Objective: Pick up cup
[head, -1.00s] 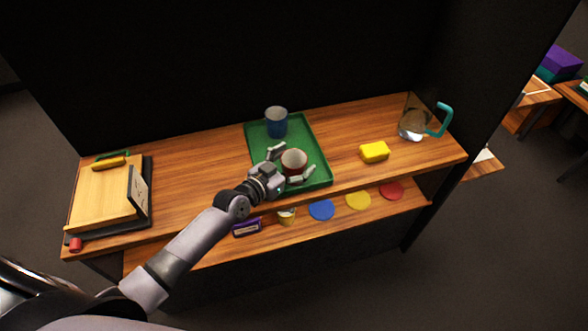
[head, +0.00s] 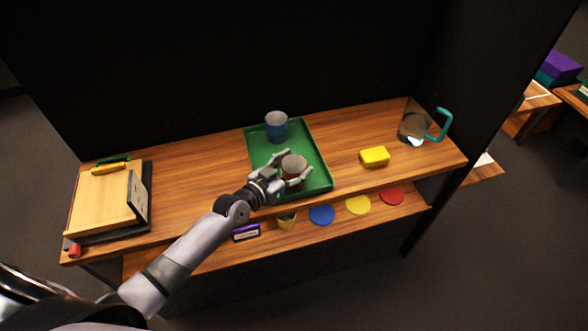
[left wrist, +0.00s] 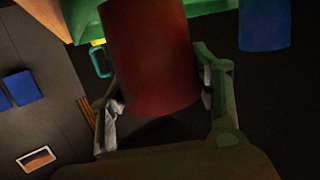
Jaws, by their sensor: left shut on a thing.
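A red-brown cup (head: 294,165) with a pale rim stands upright at the front part of the green tray (head: 259,151) in the head view. It fills the middle of the left wrist view (left wrist: 152,60). My left gripper (head: 296,172) is shut on this cup, one finger on each side of it. The fingers also show against the cup's sides in the left wrist view (left wrist: 163,96). A blue cup (head: 276,127) stands at the back of the tray. Whether the held cup touches the tray is hard to tell. My right gripper is not in view.
A yellow block (head: 375,157) and a clear pitcher with a teal handle (head: 440,125) stand to the right. A wooden board (head: 103,197) lies at the left. A dark panel rises behind.

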